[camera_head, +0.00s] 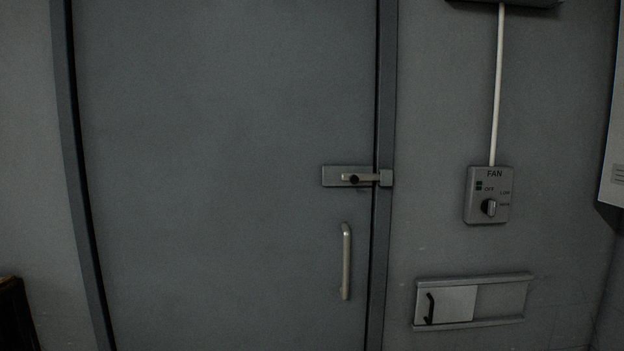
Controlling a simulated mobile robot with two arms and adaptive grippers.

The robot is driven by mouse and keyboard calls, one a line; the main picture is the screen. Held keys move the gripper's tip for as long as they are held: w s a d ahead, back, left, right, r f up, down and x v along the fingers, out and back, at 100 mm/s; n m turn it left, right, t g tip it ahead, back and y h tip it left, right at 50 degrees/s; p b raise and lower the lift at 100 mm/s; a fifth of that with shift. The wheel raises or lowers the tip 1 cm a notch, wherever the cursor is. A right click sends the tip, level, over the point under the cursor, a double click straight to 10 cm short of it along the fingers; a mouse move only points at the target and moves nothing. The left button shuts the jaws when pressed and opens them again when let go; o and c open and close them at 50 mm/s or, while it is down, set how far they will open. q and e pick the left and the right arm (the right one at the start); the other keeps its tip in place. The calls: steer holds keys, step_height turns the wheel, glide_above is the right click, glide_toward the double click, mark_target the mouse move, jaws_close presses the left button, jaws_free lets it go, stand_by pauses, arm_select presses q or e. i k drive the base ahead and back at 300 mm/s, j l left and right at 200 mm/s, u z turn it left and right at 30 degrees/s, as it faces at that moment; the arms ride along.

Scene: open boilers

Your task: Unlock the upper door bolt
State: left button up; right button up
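A grey door (220,180) fills the left and middle of the head view and stands closed in its frame. A sliding bolt (360,179) with a dark round knob sits on a grey plate (332,176) near the door's right edge. Its bar reaches across the gap into a small catch (386,178) on the frame. Only this one bolt shows. A vertical metal handle (346,262) is on the door below the bolt. Neither of my grippers is in view.
Right of the door, a fan switch box (489,195) with a knob hangs on the wall under a white conduit (498,85). Below it is a sliding panel (455,303) with a dark handle in rails. A dark object (14,315) stands at the lower left. Nothing blocks the bolt.

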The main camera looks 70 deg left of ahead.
mark_target(354, 178)
steer(key=u, duration=1.9)
steer(key=k+j, duration=0.05)
steer(key=j, duration=0.05)
